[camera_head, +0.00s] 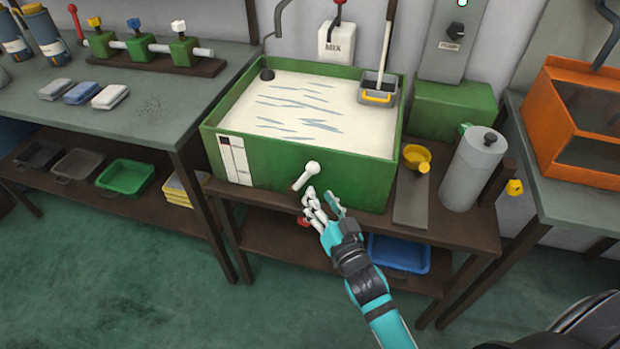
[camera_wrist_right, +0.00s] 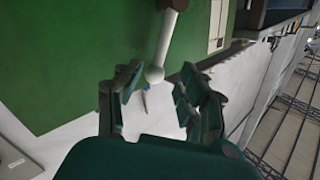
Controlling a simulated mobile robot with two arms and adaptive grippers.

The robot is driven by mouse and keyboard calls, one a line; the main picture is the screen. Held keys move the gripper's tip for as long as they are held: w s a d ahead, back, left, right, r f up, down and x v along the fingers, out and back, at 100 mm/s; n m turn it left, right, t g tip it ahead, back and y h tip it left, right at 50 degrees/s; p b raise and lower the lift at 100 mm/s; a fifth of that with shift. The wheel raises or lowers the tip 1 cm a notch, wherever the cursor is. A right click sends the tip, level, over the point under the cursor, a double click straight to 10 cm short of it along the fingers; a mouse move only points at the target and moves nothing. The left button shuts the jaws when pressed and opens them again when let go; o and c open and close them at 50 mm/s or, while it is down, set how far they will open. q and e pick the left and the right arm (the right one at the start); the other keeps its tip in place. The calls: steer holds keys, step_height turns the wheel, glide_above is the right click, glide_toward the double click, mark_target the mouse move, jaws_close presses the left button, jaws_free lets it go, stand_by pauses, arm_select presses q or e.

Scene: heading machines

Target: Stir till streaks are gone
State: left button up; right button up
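A green vat (camera_head: 290,160) holds white liquid (camera_head: 310,105) with several blue-grey streaks across its surface. My right gripper (camera_head: 323,203) is just below and in front of the lever. In the right wrist view, the right gripper (camera_wrist_right: 155,95) is open, and the lever's ball end (camera_wrist_right: 154,75) shows between the spread fingers; I cannot tell if they touch it. A grey scoop-like tool (camera_head: 378,88) with a long pale handle sits at the vat's right back corner. My left gripper is out of view.
A blue tray (camera_head: 398,253) lies on the shelf below. The green floor in front is clear.

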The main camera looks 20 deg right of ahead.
mark_target(309, 177)
steer(key=w, duration=0.7)
steer(key=shift+a, duration=0.2)
steer(key=shift+s, duration=0.1)
jaws_close()
